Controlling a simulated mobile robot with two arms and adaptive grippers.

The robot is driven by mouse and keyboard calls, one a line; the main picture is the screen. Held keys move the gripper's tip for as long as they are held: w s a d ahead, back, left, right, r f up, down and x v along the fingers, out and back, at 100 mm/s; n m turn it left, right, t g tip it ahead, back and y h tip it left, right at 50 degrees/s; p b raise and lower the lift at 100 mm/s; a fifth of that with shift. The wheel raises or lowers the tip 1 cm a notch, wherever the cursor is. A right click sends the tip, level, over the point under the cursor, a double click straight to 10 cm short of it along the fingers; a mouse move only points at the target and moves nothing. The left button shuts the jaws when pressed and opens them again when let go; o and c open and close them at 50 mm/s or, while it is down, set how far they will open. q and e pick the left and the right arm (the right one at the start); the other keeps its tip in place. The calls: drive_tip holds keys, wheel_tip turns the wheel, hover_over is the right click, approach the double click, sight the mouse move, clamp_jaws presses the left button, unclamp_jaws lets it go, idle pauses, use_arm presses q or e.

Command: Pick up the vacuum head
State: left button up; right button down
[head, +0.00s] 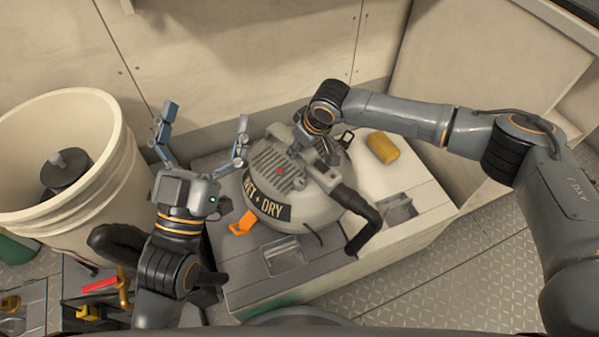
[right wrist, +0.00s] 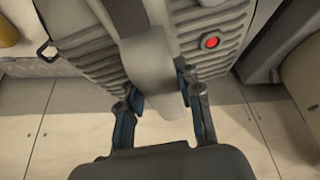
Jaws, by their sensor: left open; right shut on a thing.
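The vacuum head (head: 285,182) is a grey dome with a ribbed top, a "WET + DRY" label, a red button and a black hose at its right. It appears to sit on a pale, grey-topped box; I cannot tell whether it touches. My right gripper (head: 322,146) reaches it from above. In the right wrist view my gripper (right wrist: 160,98) is shut on the smooth grey handle (right wrist: 150,75) of the vacuum head, with a finger on each side. My left gripper (head: 204,122) is open and empty, to the left of the vacuum head, fingers pointing up the picture.
The box (head: 412,240) also bears a yellow sponge-like block (head: 382,147) at its back. A large cream bucket (head: 110,185) with a dark cylinder (head: 65,170) inside stands at the left. Tools lie at the lower left. Walls close off the back; diamond-plate floor (head: 480,280) is free at the right.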

drive_tip(key=shift+w+a+r, duration=0.1)
drive_tip(key=shift+w+r, duration=0.05)
drive_tip(key=shift+r, duration=0.1)
